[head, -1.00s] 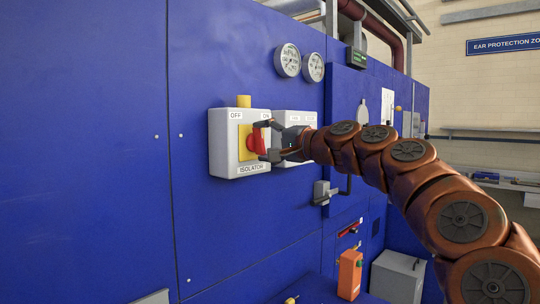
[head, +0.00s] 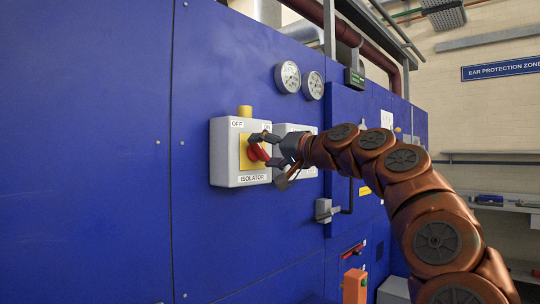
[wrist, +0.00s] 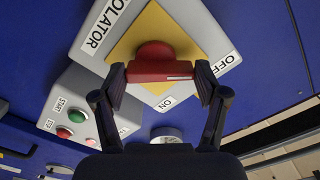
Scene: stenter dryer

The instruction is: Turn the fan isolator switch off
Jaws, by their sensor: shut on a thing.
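The fan isolator switch (head: 226,165) is a pale grey box on the blue machine wall. It has a yellow plate (head: 246,145), OFF and ON labels at its top corners and ISOLATOR at the bottom. Its red rotary handle (head: 257,153) also shows in the wrist view (wrist: 152,62). My gripper (head: 268,150) is shut on this handle, with one finger at each end in the wrist view (wrist: 159,80). The handle's white mark lies at the end toward the OFF label. The handle sits tilted; its exact stop position cannot be told.
A grey box with green and red push buttons (wrist: 70,117) adjoins the isolator, partly hidden behind my gripper in the head view. Two round gauges (head: 288,77) are above. A grey door latch (head: 325,210) and an orange box (head: 355,286) are below right. The wall at left is clear.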

